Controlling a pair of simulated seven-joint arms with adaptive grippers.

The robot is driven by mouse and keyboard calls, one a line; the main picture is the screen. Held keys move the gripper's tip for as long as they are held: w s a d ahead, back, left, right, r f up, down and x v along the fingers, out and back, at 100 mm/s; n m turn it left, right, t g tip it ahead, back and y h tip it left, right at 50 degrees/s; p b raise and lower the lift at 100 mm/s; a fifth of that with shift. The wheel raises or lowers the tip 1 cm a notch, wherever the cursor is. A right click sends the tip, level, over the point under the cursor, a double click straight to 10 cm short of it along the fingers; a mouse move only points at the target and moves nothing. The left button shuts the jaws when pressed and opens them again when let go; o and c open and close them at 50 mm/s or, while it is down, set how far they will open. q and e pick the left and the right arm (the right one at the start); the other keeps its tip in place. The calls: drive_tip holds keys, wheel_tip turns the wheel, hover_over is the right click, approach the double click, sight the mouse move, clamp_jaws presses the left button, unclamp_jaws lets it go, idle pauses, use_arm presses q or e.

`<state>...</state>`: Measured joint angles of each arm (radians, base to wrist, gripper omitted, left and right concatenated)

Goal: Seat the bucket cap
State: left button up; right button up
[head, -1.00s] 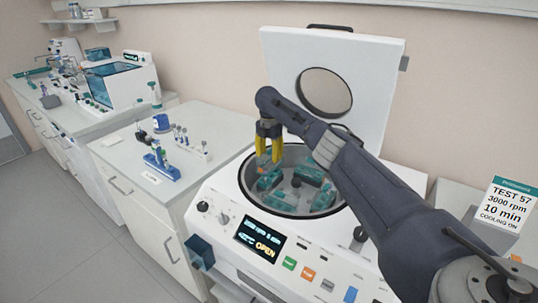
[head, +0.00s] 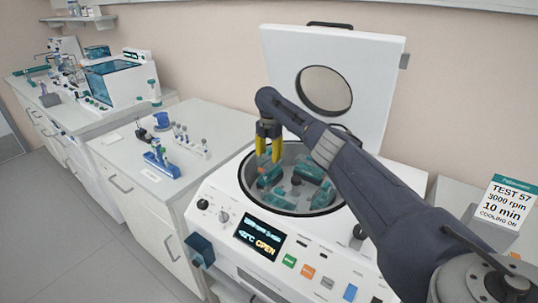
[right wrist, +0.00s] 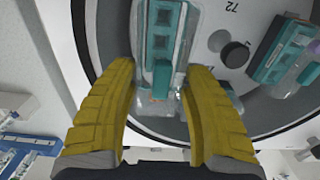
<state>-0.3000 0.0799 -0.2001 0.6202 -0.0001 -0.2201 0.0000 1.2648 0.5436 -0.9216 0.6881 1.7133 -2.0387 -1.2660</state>
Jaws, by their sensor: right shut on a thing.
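My right gripper (head: 268,140) points down over the left part of the open centrifuge bowl (head: 240,180). In the right wrist view its two yellow fingers (right wrist: 162,68) are on either side of a clear cap with a teal tab (right wrist: 161,80), which it holds. Just beyond the tab is a teal bucket (right wrist: 163,28) in the rotor; the cap overlaps it in this view. I cannot tell whether cap and bucket touch. In the head view the fingers partly hide this bucket (head: 270,177). My left gripper is not in view.
Other teal buckets (head: 311,170) sit around the rotor's dark centre knob (right wrist: 235,54). The centrifuge lid (head: 370,85) stands open behind the bowl. A side bench (head: 120,155) at left carries a blue rack (head: 160,163) and small tubes. A test sign (head: 511,203) stands at right.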

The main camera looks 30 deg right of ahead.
drive_tip(key=shift+f, duration=0.2)
drive_tip(key=shift+f, duration=1.1)
drive_tip(key=shift+f, duration=0.35)
drive_tip(key=shift+f, duration=0.7)
drive_tip(key=shift+f, duration=0.5)
idle(0.7)
drive_tip(key=o, duration=1.2)
drive_tip(key=shift+c, duration=0.2)
drive_tip(key=shift+r, duration=0.1)
wheel_tip(320, 180, up, 12)
drive_tip(key=shift+f, duration=0.1)
